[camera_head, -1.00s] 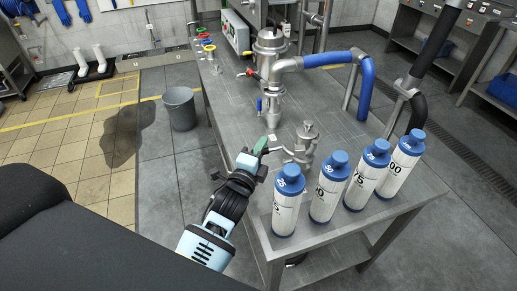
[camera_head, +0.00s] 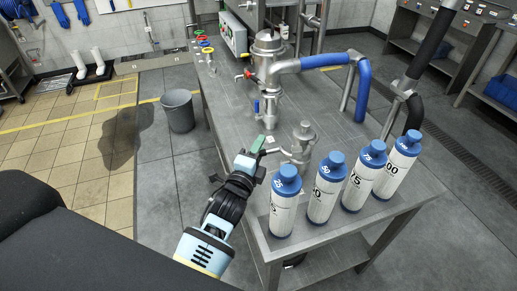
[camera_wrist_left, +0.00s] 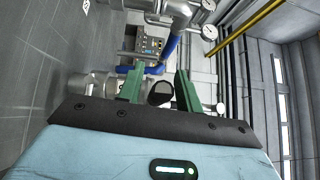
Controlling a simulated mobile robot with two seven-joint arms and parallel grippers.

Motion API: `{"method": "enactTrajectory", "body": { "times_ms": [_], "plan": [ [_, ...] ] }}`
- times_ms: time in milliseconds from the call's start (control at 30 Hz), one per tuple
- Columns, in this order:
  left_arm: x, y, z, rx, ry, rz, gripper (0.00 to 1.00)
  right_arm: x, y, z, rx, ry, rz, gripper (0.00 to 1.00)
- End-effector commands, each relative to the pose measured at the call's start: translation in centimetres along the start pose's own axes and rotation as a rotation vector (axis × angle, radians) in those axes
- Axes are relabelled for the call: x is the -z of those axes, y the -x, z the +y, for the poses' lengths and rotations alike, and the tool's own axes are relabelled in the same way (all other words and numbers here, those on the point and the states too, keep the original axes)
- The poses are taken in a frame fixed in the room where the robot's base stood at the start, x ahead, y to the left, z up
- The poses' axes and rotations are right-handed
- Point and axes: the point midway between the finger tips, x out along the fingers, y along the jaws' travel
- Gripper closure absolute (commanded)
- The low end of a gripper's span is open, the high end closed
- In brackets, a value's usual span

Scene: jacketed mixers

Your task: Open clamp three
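My left gripper (camera_head: 264,146) is at the left edge of the metal table, beside a small steel valve fitting (camera_head: 303,141) with a short arm reaching toward it. In the left wrist view its two green fingers (camera_wrist_left: 160,88) stand apart. A dark round end (camera_wrist_left: 161,94) shows between them; I cannot tell whether they touch it. Steel pipework (camera_wrist_left: 88,84) lies beyond the fingers. A steel mixer vessel (camera_head: 269,62) stands farther back on the table. No clamp is marked as three in these frames, and I cannot tell which one it is. My right gripper is not in view.
Several white bottles with blue caps, including one marked 25 (camera_head: 283,212), stand along the table's near end, close to my left gripper. A blue hose (camera_head: 364,88) arches over the table's right side. A grey bin (camera_head: 179,112) stands on the floor at left.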

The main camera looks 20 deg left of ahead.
Motion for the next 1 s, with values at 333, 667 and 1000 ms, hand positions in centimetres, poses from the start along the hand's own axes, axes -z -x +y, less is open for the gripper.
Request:
{"method": "enactTrajectory", "body": {
  "times_ms": [333,667,1000],
  "plan": [
    [0.0,2.4,0.3,-0.005,0.0,0.0,0.65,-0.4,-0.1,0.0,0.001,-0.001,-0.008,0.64],
    [0.0,7.0,0.2,-0.003,0.0,0.0,0.65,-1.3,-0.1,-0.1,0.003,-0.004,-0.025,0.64],
    [0.0,7.8,0.0,0.001,0.0,0.0,0.65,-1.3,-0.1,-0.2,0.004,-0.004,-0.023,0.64]
  ]
}}
